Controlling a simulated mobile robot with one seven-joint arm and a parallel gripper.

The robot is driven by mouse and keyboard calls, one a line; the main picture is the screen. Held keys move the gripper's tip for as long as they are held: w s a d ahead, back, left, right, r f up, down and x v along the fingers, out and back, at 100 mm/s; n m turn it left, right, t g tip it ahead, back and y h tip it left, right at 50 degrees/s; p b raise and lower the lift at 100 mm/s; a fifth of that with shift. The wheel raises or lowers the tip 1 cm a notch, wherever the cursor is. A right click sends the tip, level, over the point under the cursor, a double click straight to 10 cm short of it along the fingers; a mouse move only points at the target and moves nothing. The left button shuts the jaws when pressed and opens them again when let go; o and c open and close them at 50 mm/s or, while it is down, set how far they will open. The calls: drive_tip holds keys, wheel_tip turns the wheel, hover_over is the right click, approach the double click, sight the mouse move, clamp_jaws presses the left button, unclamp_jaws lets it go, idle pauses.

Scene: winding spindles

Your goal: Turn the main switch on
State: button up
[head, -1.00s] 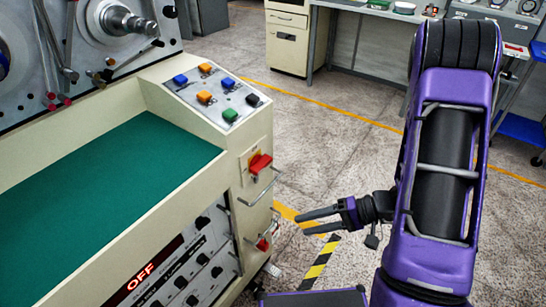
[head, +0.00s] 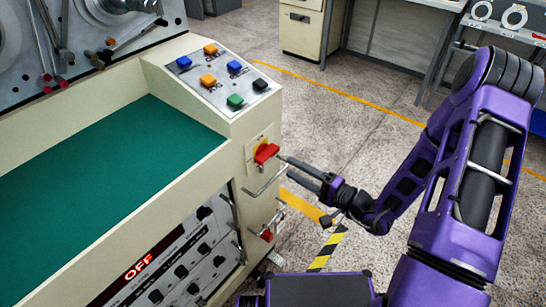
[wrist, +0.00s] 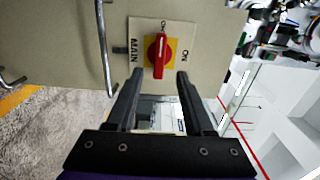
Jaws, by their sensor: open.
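The main switch (head: 266,153) is a red handle on a yellow plate, on the end face of the cream machine. In the wrist view the red handle (wrist: 158,55) stands upright in the picture, on a label plate (wrist: 137,38) reading MAIN and ON. The machine's display (head: 139,267) reads OFF in red. My gripper (head: 282,165) is open in front of the switch, its tips close to the handle. In the wrist view its fingers (wrist: 160,77) lie either side of the handle's near end; whether they touch it I cannot tell.
A metal bar handle (head: 266,182) juts out just below the switch, and another red switch (head: 267,235) sits lower. Coloured push buttons (head: 236,101) are on the sloped panel above. Open floor (head: 340,130) lies to the right, with grey tables behind.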

sight(271, 157)
drive_tip(key=x, duration=0.8)
drive_tip(key=shift+c, duration=0.3)
clamp_jaws()
